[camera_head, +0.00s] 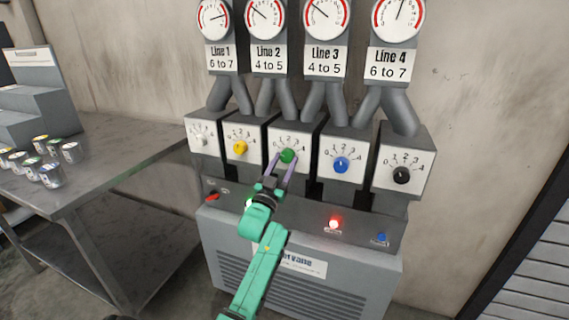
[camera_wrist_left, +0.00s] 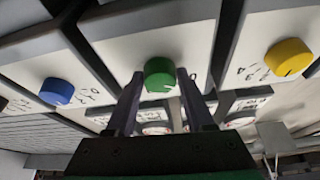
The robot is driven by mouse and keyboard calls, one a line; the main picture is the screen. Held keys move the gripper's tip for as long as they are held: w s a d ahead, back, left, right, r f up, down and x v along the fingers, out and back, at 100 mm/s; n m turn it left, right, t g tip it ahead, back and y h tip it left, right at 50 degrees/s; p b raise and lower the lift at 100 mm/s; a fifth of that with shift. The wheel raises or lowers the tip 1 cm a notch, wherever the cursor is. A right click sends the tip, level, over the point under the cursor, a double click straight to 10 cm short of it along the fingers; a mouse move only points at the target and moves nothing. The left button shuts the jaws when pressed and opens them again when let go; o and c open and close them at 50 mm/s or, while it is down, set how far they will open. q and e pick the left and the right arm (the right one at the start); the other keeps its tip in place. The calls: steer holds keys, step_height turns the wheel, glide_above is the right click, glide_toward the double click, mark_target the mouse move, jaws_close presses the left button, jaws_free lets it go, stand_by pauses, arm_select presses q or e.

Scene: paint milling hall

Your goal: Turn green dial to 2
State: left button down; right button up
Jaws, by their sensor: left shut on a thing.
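The green dial (camera_head: 288,156) is on the middle white panel (camera_head: 276,140) of the grey machine, with a numbered scale above it. My left gripper (camera_head: 283,162) reaches up to it from below, with its two purple-grey fingers on either side of the dial, shut on it. In the left wrist view the green dial (camera_wrist_left: 160,74) sits between the fingertips of my left gripper (camera_wrist_left: 160,80). I cannot make out clearly which number the dial's mark points at. My right gripper is in neither view.
A yellow dial (camera_head: 240,147) is left of the green one; a blue dial (camera_head: 341,165) and a black dial (camera_head: 402,175) are to its right. Below are a lit red button (camera_head: 334,223) and a red switch (camera_head: 212,197). A metal table (camera_head: 110,165) with small cans stands left.

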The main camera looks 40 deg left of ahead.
arm_select(q)
steer(key=m+h, duration=0.1)
steer(key=m, duration=0.1)
steer(key=m+h, duration=0.1)
steer(key=m, duration=0.1)
steer(key=m+h+p, duration=0.1)
steer(key=m+h, duration=0.1)
steer(key=m, duration=0.1)
steer(key=shift+a+r, duration=0.1)
steer(key=shift+a, duration=0.15)
steer(key=m+h+p, duration=0.1)
steer(key=m, duration=0.2)
steer(key=m+g+h+p, duration=0.1)
steer(key=m, duration=0.3)
steer(key=shift+s+a+r+h, duration=0.1)
steer(key=shift+s+a+h, duration=0.05)
steer(key=shift+h, duration=0.15)
steer(key=shift+m, duration=0.3)
steer(key=shift+c, duration=1.4)
jaws_free()
steer(key=v, duration=1.4)
steer(key=shift+s, duration=0.3)
steer(key=shift+a, duration=0.1)
